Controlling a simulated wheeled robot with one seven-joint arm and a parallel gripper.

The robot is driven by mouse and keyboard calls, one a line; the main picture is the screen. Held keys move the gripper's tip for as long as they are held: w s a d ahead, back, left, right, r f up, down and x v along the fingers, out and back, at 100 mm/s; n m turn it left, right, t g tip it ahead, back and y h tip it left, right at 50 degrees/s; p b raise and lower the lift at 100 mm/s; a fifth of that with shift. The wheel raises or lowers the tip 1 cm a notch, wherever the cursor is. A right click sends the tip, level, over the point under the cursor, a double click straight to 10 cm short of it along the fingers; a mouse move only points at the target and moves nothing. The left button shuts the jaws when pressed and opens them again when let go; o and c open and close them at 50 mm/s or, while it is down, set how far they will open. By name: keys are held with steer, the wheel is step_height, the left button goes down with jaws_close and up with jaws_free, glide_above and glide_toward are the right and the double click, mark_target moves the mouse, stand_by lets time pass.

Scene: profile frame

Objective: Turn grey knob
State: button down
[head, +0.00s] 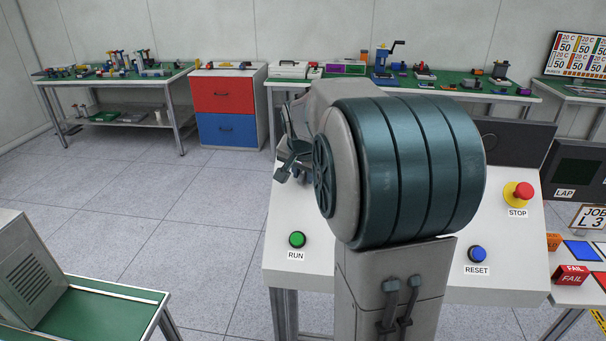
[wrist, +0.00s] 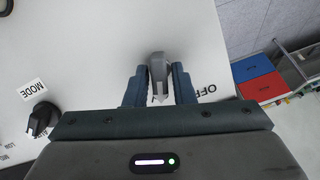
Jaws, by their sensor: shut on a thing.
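A grey knob (wrist: 158,66) sits on the white panel (wrist: 75,50) in the wrist view, near a partly covered OFF label (wrist: 206,88). My gripper (wrist: 158,82) is shut on the grey knob, with one dark finger on each side of it. The knob's lower part and some lettering beside it are partly hidden by the fingers. In the head view my arm covers the middle of the white console (head: 510,255), and the knob does not show there.
A black knob (wrist: 40,118) by a MODE label is left of my gripper. The console carries a green RUN button (head: 297,239), a blue RESET button (head: 477,254) and a red STOP button (head: 518,194). A red-and-blue cabinet (head: 228,110) stands behind; floor left of the console is clear.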

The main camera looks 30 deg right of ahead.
steer(key=n, duration=0.2)
steer(key=n+h, duration=0.1)
steer(key=n, duration=0.2)
steer(key=shift+w+a+r+g+b, duration=0.15)
steer(key=shift+w+a+g+b, duration=0.05)
steer(key=shift+g+b, duration=0.15)
steer(key=n, duration=0.4)
steer(key=shift+a+n+h+b, duration=0.1)
steer(key=shift+n+h+b, duration=0.25)
steer(key=shift+n+h, duration=0.05)
steer(key=c, duration=1.4)
jaws_free()
steer(key=shift+c, duration=0.2)
steer(key=v, duration=1.3)
steer(key=shift+a+r, duration=0.3)
steer(key=shift+r, duration=0.05)
